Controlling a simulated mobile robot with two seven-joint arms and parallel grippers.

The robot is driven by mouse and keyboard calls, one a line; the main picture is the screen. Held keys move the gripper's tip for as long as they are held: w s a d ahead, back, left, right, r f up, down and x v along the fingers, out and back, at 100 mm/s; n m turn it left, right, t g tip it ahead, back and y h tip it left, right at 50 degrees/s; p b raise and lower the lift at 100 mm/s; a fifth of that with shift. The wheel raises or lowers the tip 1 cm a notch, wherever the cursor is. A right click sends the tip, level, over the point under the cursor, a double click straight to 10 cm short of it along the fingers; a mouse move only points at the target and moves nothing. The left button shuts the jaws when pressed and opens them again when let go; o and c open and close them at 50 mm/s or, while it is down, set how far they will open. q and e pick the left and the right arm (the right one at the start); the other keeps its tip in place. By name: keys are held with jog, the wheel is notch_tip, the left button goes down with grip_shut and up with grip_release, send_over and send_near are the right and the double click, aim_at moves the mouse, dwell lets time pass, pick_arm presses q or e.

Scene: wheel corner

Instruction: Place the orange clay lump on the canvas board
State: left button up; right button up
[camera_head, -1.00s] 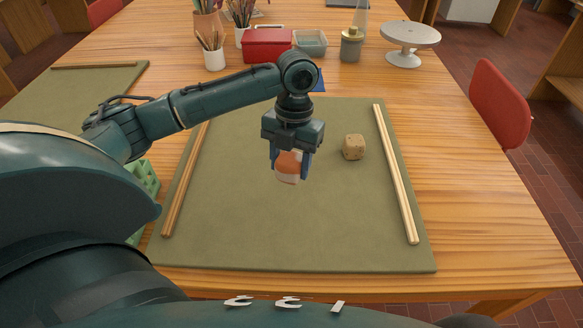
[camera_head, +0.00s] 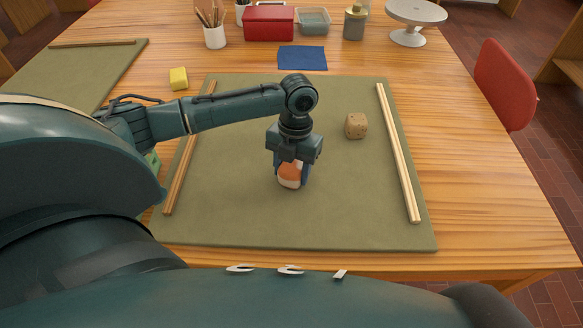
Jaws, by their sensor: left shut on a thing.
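The olive-green canvas board (camera_head: 235,215) lies flat on the wooden table in front of me. My left gripper (camera_head: 291,183) points down over the middle of the board and is shut on the orange clay lump (camera_head: 291,174). The lump is orange above and pale below, and the fingers partly hide it. It is at or just above the board's surface; I cannot tell whether it touches. My right gripper is not in view.
On the board are a tan clay cube (camera_head: 356,126), pale wooden strips (camera_head: 398,155) at right and a brown strip (camera_head: 183,170) at left. A yellow sponge (camera_head: 178,78) and blue cloth (camera_head: 302,58) lie behind. A red box (camera_head: 268,23) stands farther back.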

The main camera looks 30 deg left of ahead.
aim_at(295, 161)
pick_arm(q)
jog(key=o, duration=1.1)
jog(key=shift+f, duration=0.1)
jog(key=shift+o, duration=0.2)
notch_tip(295, 161, up, 12)
jog(key=w, duration=0.1)
jog(key=shift+w+a, duration=0.15)
jog(key=shift+w, duration=0.25)
